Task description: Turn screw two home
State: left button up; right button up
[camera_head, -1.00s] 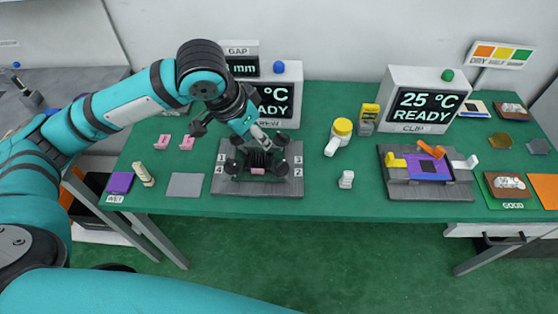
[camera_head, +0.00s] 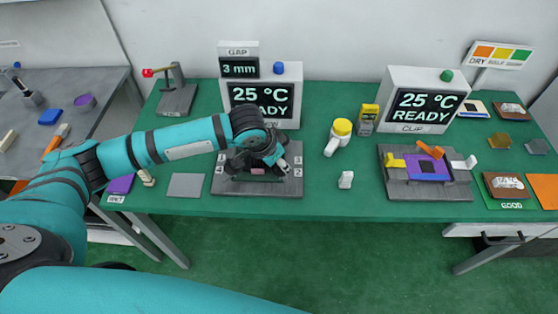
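The grey screw fixture (camera_head: 225,188) stands left of the table's middle, with number labels at its corners. Label 2 (camera_head: 298,172) is at its front right and label 3 (camera_head: 298,160) is just behind it. A small pink piece (camera_head: 257,171) shows at the fixture's front middle. My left gripper (camera_head: 279,164) is low over the fixture's right side, close to the labels 3 and 2. Its fingers and the dark knobs overlap, so I cannot tell whether it touches or grips screw two. The left-hand knobs are largely hidden by my wrist. My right gripper is not in view.
Behind the fixture a display (camera_head: 262,100) reads 25 °C READY, with a 3 mm gap sign (camera_head: 239,69) above. A grey plate (camera_head: 186,186) lies left of the fixture. A yellow-capped white bottle (camera_head: 340,134) and the clip fixture (camera_head: 436,194) stand to the right.

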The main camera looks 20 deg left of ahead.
pick_arm(q)
jog(key=shift+c, duration=0.3)
grip_shut()
